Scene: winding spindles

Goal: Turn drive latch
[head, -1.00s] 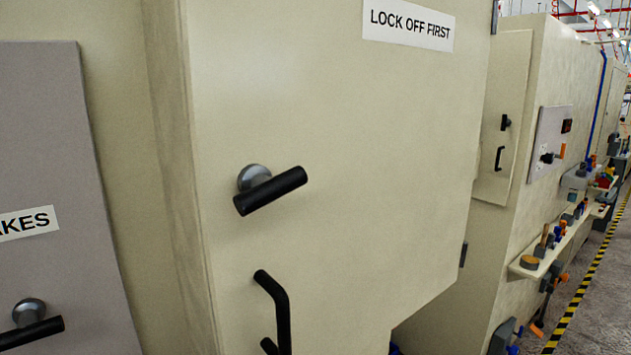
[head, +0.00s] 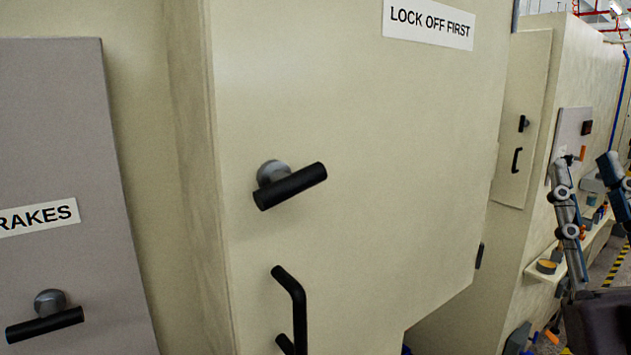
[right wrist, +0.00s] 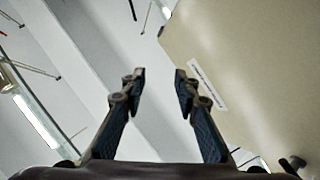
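A black bar latch on a round grey boss (head: 290,186) sits on the cream door (head: 360,130) labelled "LOCK OFF FIRST". Its bar is tilted, right end higher. No label in view reads "drive". A second black latch (head: 45,325) is on the grey panel at left, labelled "BRAKES". My right gripper (head: 585,165) is raised at the right edge, well to the right of the door latch, fingers spread and empty. In the right wrist view the gripper (right wrist: 160,78) is open, with nothing between its fingers. My left gripper is out of view.
A black pull handle (head: 295,310) is below the door latch. Another cabinet (head: 525,110) stands to the right, with a small latch, a handle and a shelf (head: 540,268) of parts. The space in front of the cream door looks clear.

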